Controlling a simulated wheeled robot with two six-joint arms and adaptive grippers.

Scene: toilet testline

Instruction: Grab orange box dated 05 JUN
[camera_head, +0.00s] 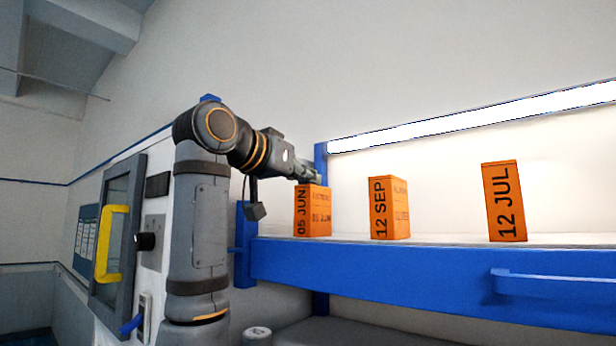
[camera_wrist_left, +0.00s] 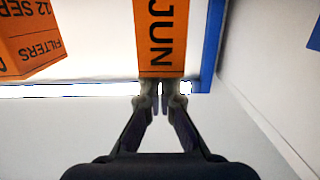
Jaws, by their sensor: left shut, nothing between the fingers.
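The orange box dated 05 JUN (camera_head: 313,212) stands upright on the shelf, leftmost of three orange boxes. In the left wrist view the same box (camera_wrist_left: 160,40) shows its face reading JUN; the rest of the date is cut off by the frame. My left gripper (camera_head: 314,175) is at the top of this box in the head view. In the left wrist view its fingers (camera_wrist_left: 161,92) are shut together with nothing between them, tips close to the box's edge. I cannot tell if they touch it. My right gripper is not in view.
Orange boxes dated 12 SEP (camera_head: 390,210) and 12 JUL (camera_head: 505,203) stand to the right on the blue-edged shelf (camera_head: 400,272). A blue post (camera_head: 320,160) rises behind the 05 JUN box. A lit strip (camera_head: 480,115) runs above. Free shelf lies between the boxes.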

